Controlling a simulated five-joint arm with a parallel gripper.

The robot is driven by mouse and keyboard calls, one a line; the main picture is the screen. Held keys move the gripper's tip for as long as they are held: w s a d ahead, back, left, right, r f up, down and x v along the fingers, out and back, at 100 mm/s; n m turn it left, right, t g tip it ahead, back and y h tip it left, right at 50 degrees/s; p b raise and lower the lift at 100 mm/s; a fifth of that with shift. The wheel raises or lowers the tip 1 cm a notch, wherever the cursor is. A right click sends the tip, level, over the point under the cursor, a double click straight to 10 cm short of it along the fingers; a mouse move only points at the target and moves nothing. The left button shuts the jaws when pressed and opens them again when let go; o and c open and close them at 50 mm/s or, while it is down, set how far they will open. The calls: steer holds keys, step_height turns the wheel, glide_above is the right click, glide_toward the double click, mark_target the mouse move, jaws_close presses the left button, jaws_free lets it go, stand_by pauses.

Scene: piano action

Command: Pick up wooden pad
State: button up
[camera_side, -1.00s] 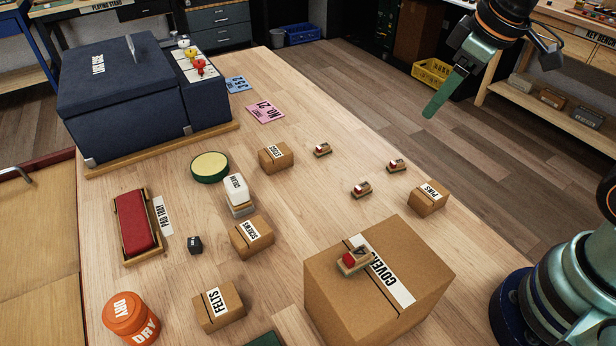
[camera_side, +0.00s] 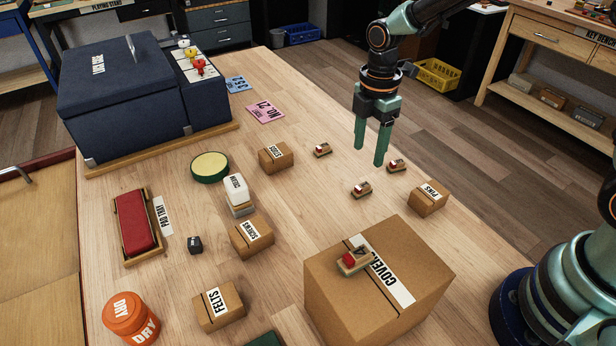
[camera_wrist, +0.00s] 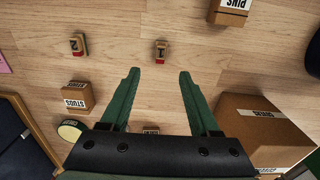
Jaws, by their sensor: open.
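Small wooden pads with red tops and white labels lie on the bench in the side view: one at the back (camera_side: 323,149), one in the middle (camera_side: 361,190) and one to the right (camera_side: 397,165). Another wooden pad (camera_side: 353,260) sits on top of the large covers box (camera_side: 335,295). My gripper (camera_side: 369,157) is open and empty, pointing down above the bench near the loose pads. In the wrist view, one pad (camera_wrist: 161,50) lies just beyond my gripper's tips (camera_wrist: 159,74). Another pad (camera_wrist: 78,44) is to the left. A third (camera_wrist: 150,130) is partly hidden by my gripper's body.
Cardboard boxes stand around: the pins box (camera_side: 428,198) at right, the studs box (camera_side: 276,157) at left, the screws box (camera_side: 252,238) further forward. A red pad tray (camera_side: 136,222) and an orange jar (camera_side: 131,319) are at left. The bench between the loose pads is bare.

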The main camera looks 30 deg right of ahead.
mark_target(363, 186)
step_height(363, 186, down, 9)
steer(key=shift+f, duration=0.2)
jaws_close()
stand_by(0.4)
